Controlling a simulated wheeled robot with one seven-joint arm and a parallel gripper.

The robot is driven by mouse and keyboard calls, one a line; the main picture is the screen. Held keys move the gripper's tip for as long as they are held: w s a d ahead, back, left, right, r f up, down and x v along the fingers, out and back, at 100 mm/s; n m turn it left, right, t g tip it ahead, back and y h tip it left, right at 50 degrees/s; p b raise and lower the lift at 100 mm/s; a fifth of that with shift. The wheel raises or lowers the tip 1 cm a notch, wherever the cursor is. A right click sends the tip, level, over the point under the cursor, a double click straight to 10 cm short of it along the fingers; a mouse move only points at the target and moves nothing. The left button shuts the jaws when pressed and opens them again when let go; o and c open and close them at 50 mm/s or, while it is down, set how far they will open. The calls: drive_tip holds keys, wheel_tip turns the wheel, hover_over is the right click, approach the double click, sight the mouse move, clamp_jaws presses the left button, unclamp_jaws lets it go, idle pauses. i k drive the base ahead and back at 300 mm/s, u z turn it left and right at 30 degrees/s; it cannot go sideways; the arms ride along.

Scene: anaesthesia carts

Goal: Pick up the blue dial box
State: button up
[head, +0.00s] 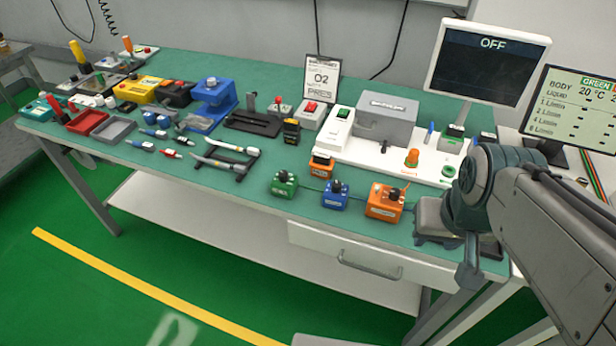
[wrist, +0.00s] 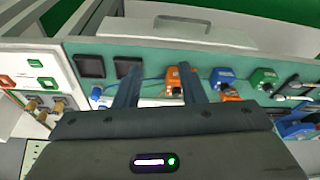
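The blue dial box (head: 334,196) stands on the green table top near its front edge, with a dark knob on top. It is between a green dial box (head: 284,186) on its left and a larger orange dial box (head: 386,204) on its right. In the wrist view the blue dial box (wrist: 222,78) is right of my gripper's right finger. My gripper (wrist: 160,68) is open, with nothing held between its fingers. The orange dial box (wrist: 173,82) shows beside the right finger and is partly hidden by it.
A smaller orange box (head: 321,166) stands behind the blue box. A white panel with a grey case (head: 386,116) lies farther back, with a monitor (head: 488,62) at right. Trays, pens and tools fill the left. A drawer (head: 365,258) is under the front edge.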

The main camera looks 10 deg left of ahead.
sight(336, 201)
drive_tip(key=u, duration=0.65)
drive_tip(key=i, duration=0.5)
drive_tip(key=k, duration=0.5)
drive_tip(key=u, duration=1.65)
drive_tip(key=i, duration=1.4)
drive_tip(key=z, duration=2.8)
